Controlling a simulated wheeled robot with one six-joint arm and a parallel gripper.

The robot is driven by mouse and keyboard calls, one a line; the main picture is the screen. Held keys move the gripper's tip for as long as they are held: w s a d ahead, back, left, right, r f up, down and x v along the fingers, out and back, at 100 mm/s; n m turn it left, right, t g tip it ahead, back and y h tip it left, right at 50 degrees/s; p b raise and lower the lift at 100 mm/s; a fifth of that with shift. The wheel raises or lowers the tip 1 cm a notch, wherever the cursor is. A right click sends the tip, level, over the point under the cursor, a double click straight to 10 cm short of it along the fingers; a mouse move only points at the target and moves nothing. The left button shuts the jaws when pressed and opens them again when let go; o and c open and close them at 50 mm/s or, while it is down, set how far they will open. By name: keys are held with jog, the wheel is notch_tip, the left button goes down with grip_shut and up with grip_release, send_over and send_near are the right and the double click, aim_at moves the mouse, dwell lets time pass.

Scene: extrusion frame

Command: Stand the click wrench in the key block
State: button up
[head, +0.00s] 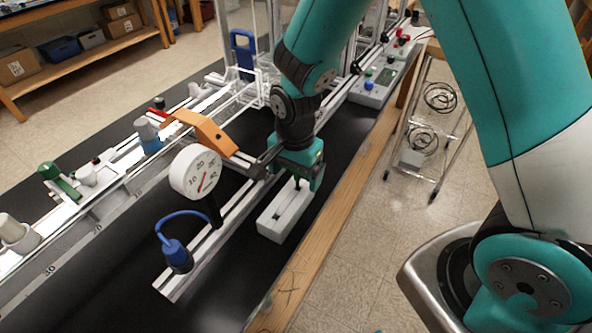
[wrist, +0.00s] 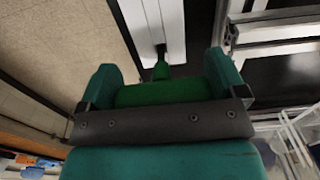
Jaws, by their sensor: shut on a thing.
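My gripper (head: 300,168) is shut on the green handle of the click wrench (wrist: 158,93), which lies between the two teal fingers in the wrist view. A thin dark shaft runs from the handle toward the key block. The key block is a long pale block (head: 286,214) with a slot along its top, on the black bench top near the wooden edge. It also shows in the wrist view (wrist: 133,15). In the head view my gripper is just above the block's far end and hides most of the wrench. I cannot tell whether the shaft tip is inside the slot.
A white dial gauge (head: 195,172), an orange bracket (head: 206,131) and a blue plug with a cable (head: 177,256) sit along the rail left of the block. A grey control box (head: 374,86) stands farther back. The bench's wooden edge (head: 323,222) is close on the right.

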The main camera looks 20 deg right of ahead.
jog(key=o, duration=0.8)
notch_tip(320, 180, up, 18)
jog(key=f+b, duration=0.1)
jog(key=b, duration=0.1)
jog(key=s+a+r+n+y, duration=0.1)
jog(key=s+n+y, duration=0.1)
jog(key=s+n, duration=0.7)
jog(key=s+a+r+n+y, duration=0.1)
jog(key=s+a+n+y, duration=0.1)
jog(key=s+n, duration=0.7)
jog(key=shift+a+r, duration=0.2)
jog(key=shift+a, duration=0.1)
